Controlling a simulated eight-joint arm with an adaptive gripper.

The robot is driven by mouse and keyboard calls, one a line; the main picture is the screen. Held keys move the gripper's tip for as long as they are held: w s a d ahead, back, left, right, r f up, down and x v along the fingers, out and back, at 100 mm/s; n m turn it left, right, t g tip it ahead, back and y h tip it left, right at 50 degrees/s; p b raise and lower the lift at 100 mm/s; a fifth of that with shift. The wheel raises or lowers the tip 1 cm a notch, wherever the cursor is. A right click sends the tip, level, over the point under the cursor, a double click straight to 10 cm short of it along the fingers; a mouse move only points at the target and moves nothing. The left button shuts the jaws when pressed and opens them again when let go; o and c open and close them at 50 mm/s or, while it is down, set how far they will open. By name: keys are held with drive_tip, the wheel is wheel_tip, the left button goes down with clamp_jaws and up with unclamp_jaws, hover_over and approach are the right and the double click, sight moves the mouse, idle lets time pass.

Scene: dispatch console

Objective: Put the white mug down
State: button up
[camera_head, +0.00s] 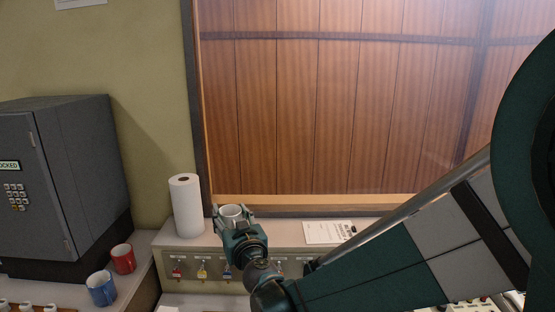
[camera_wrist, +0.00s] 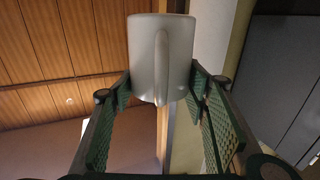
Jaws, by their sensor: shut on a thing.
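The white mug (camera_wrist: 143,60) is held between the two fingers of my gripper (camera_wrist: 160,88) in the wrist view, with its handle facing the camera. In the head view the white mug (camera_head: 232,211) shows at the end of my arm, with my gripper (camera_head: 233,222) around it. It appears over or near the grey console ledge (camera_head: 285,232), just right of the paper towel roll. I cannot tell whether the mug's base touches the ledge; my gripper hides it.
A paper towel roll (camera_head: 187,206) stands left of the mug. A printed sheet (camera_head: 328,232) lies to the right. A red mug (camera_head: 123,258) and a blue mug (camera_head: 101,288) stand at the lower left beside a grey locked cabinet (camera_head: 85,165). Keys (camera_head: 202,271) hang on the console front.

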drive_tip(key=w+d+r+m+h, duration=0.1)
drive_tip(key=d+h, duration=0.1)
drive_tip(key=d, duration=1)
drive_tip(key=d+r+m+t+h, duration=0.1)
drive_tip(key=d+r+m+h, duration=0.1)
drive_tip(key=d, duration=1)
drive_tip(key=w+d+r+m+h, duration=0.1)
drive_tip(key=d+h, duration=0.1)
drive_tip(key=d, duration=1.1)
drive_tip(key=shift+w+r+h, duration=0.25)
drive_tip(key=shift+w+h, duration=0.05)
drive_tip(key=shift+h, duration=0.1)
drive_tip(key=shift+d, duration=0.2)
